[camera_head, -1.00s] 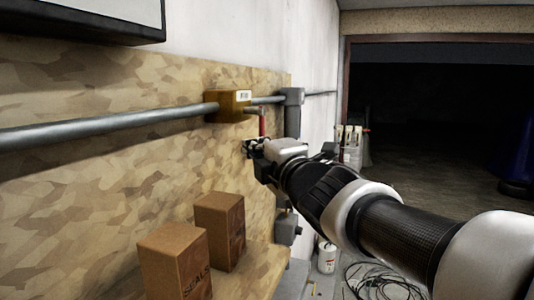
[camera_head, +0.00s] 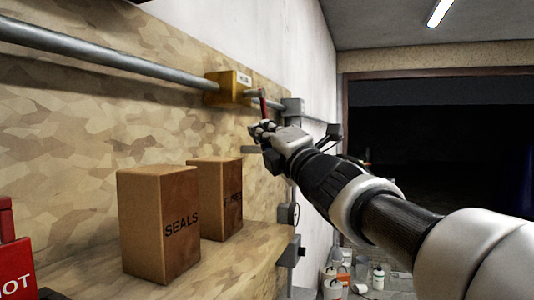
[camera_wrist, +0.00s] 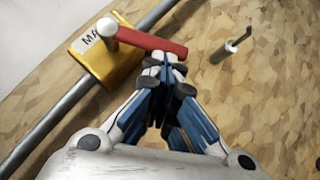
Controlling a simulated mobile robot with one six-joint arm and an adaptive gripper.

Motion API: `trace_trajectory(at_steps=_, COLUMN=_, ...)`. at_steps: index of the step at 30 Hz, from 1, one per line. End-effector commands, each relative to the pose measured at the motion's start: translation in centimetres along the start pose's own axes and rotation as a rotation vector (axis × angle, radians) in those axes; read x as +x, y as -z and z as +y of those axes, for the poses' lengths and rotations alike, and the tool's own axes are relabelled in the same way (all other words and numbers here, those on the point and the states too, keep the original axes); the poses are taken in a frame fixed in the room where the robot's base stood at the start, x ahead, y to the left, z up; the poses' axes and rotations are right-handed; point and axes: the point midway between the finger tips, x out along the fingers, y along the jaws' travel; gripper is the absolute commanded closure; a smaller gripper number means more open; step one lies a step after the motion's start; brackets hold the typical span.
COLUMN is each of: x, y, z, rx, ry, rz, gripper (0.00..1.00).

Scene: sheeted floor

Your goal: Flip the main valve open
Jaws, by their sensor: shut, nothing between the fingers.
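The main valve is a yellow-brass body (camera_head: 228,90) on the wall pipe, with a white label partly readable as "MA" in the wrist view (camera_wrist: 103,58). Its red lever handle (camera_head: 264,104) hangs down from the pivot in the head view. In the wrist view the red handle (camera_wrist: 150,43) lies across the pipe's direction. My gripper (camera_wrist: 165,67) is shut and empty, with its fingertips close by the handle's free end. I cannot tell whether they touch it. In the head view my gripper (camera_head: 259,131) is just below the handle.
A grey pipe (camera_head: 110,55) runs along the patterned board. A short grey rod (camera_wrist: 232,46) sticks out beside the handle. Two brown boxes, one marked "SEALS" (camera_head: 160,225), stand on a shelf below. A red object (camera_head: 15,262) sits at lower left. A dark doorway opens at right.

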Motion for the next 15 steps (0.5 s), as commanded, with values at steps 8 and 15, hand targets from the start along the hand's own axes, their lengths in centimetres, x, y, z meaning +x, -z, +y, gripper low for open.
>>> trace_trajectory(at_steps=8, x=0.9, y=-0.9, z=-1.8, rx=-0.153, ry=-0.153, rz=-0.001, gripper=1.00)
trace_trajectory(at_steps=15, x=2.3, y=-2.3, z=-2.1, rx=-0.314, ry=-0.313, rz=-0.001, gripper=1.00)
